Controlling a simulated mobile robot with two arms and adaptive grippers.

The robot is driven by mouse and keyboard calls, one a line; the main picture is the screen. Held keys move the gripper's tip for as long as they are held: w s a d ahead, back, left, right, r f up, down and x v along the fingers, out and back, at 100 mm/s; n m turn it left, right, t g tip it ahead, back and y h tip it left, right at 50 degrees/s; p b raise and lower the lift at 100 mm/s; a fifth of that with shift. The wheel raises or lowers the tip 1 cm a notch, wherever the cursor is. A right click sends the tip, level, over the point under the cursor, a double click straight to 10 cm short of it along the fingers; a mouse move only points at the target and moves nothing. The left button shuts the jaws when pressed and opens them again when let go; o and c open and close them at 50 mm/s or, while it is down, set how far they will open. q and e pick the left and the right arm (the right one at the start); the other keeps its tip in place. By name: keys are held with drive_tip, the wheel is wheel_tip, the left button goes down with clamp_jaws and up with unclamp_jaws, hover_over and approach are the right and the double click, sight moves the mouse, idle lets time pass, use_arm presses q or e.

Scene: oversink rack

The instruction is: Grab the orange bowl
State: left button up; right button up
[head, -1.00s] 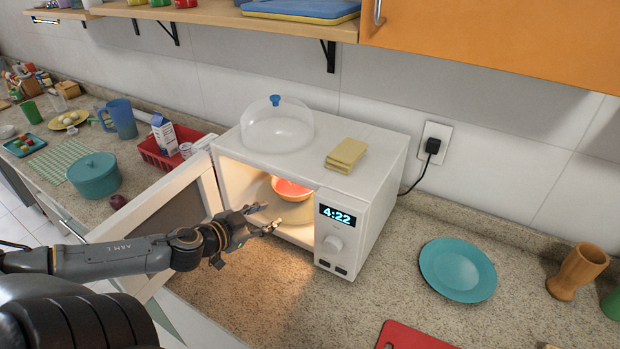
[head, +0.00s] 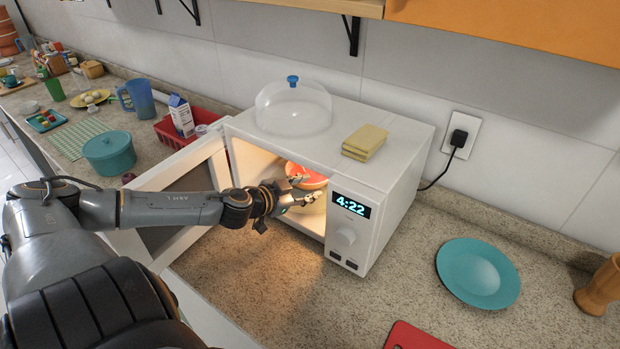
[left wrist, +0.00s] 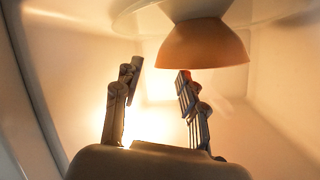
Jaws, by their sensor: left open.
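The orange bowl (head: 311,174) is inside the lit, open microwave (head: 395,145), partly hidden by my gripper and the microwave's front. In the left wrist view, which looks upside down, the bowl (left wrist: 204,45) stands on the pale turntable plate (left wrist: 150,14). My left gripper (head: 308,187) is open at the microwave's opening, its fingers in front of the bowl. In the left wrist view the fingers (left wrist: 158,74) are spread with nothing between them. One fingertip is close to the bowl's rim; I cannot tell whether it touches. My right gripper is not in view.
The microwave door (head: 190,195) stands open on the left, beside my left arm. A clear dome (head: 293,108) and yellow sponges (head: 365,142) lie on top. A teal plate (head: 478,273) and a red board (head: 415,338) are on the counter at right.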

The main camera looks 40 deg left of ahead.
sight(319, 183)
use_arm(q)
drive_tip(key=shift+w, duration=0.3)
drive_tip(key=shift+w+d+f, duration=0.1)
drive_tip(key=shift+w+f, duration=0.1)
drive_tip(key=shift+w, duration=0.3)
drive_tip(key=shift+w+p, duration=0.35)
drive_tip(key=shift+w, duration=0.2)
drive_tip(key=p+x, duration=0.1)
drive_tip(key=x, duration=0.1)
drive_tip(key=shift+w, duration=0.35)
drive_tip(key=shift+w+f+p, duration=0.35)
drive_tip(key=shift+w+f, duration=0.1)
drive_tip(key=shift+w, duration=0.05)
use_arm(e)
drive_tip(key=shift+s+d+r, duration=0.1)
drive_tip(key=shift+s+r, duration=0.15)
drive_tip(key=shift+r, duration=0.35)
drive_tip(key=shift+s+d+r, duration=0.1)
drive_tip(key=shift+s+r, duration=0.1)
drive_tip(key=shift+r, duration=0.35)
use_arm(q)
clamp_jaws()
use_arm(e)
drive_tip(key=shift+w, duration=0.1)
